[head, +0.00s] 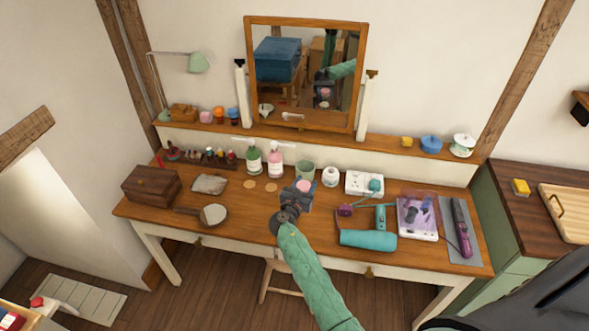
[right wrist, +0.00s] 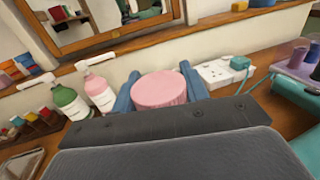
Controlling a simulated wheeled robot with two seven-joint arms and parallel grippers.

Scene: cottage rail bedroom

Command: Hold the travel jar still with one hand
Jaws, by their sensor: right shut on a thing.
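The travel jar, with a round pink lid (right wrist: 160,90), sits between the two blue fingers of my right gripper (right wrist: 158,94) in the right wrist view. The fingers are shut on it, one on each side. In the head view, the pink lid (head: 303,186) shows at the end of my green right arm, over the middle of the dressing table (head: 250,225). My gripper hides the jar's lower part, so I cannot tell whether it touches the table. My left gripper is not in view.
Green and pink pump bottles (head: 275,160), a greenish cup (head: 305,171) and a small white jar (head: 330,176) stand behind. A white socket block (head: 364,184) and teal hair dryer (head: 368,240) lie right. A hand mirror (head: 214,214) lies left. Bare wood lies between.

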